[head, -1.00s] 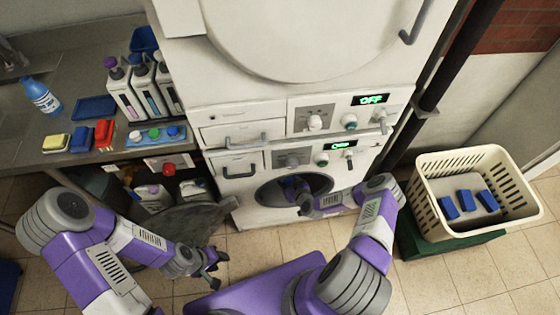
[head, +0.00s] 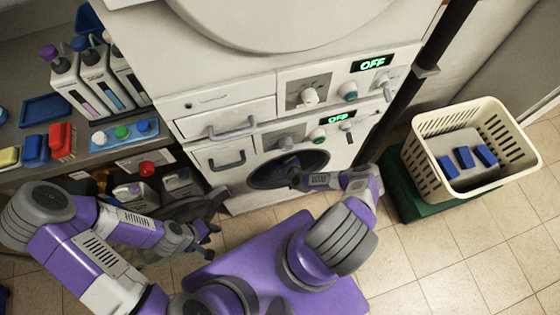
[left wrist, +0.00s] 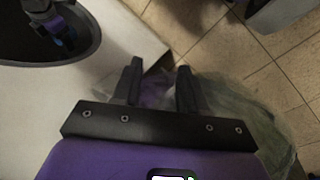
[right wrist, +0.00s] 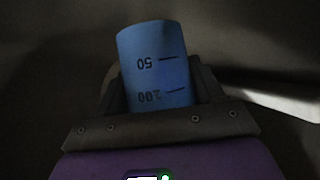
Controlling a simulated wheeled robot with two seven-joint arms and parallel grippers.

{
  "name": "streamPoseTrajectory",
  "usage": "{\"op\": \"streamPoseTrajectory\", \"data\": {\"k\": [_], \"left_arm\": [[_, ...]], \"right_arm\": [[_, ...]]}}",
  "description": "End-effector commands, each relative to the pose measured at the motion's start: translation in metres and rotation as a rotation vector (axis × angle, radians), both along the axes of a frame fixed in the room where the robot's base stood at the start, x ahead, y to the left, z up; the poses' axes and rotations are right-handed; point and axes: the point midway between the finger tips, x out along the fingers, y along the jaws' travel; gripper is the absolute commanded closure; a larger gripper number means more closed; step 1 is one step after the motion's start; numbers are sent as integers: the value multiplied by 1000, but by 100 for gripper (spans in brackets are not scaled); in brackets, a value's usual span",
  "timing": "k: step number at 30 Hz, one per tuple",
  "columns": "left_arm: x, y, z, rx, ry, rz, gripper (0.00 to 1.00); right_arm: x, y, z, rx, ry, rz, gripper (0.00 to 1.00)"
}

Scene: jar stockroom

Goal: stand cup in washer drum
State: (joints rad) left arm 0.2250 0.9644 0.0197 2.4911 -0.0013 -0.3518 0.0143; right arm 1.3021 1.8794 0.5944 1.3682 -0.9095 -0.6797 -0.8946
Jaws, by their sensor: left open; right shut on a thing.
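The blue cup (right wrist: 152,50), with black marks 50 and 100, is between the fingers of my right gripper (right wrist: 153,88), which is shut on it. The marks read upside down in the right wrist view. My right gripper (head: 296,172) reaches into the round opening of the washer drum (head: 262,176) in the head view; the cup is hard to make out there. The left wrist view shows the drum opening (left wrist: 88,45) at upper left with my right gripper inside. My left gripper (head: 214,234) is open and empty outside, to the left of the drum; its spread fingers (left wrist: 158,72) show in the left wrist view.
A cream basket (head: 424,172) with blue blocks stands on a green base (head: 402,200) at right. A dark pipe (head: 418,85) rises beside the washer. A counter at left holds bottles (head: 80,85), a blue tray (head: 46,110) and sponges. The floor (head: 470,250) at lower right is clear.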

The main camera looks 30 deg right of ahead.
Motion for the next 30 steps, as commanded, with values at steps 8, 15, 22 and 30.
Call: {"op": "streamPoseTrajectory", "data": {"k": [8, 15, 22, 30], "left_arm": [[0, 0, -22, 0, 0, 0, 57], [0, 0, -20, 0, -1, 0, 57], [0, 0, -20, 0, -1, 0, 57], [0, 0, -20, 0, -1, 0, 57]], "right_arm": [[-1, 0, -34, 1, 1, -3, 65], [0, 0, -32, 0, 1, -1, 65], [0, 0, -35, 0, 1, -1, 15], [0, 0, -34, 0, 1, -1, 8]]}}
